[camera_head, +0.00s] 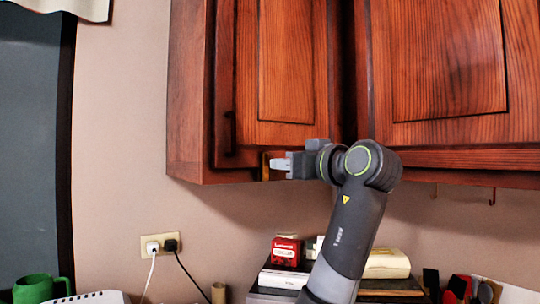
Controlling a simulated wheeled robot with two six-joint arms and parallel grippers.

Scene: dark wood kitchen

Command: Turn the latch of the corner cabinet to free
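The corner cabinet (247,75) is a reddish-brown wall cabinet at the top middle, and its door looks closed. A dark upright handle (229,133) is at the door's lower left. A small brownish-yellow piece, which looks like the latch (265,172), is at the cabinet's bottom edge.
Another cabinet door (440,60) is to the right, with hooks below. Under the cabinets are a red box (286,250), a cream-coloured item (387,263) and other clutter. A wall socket (161,245) holds two plugs. A green mug (35,289) is at lower left. The wall left of the cabinet is bare.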

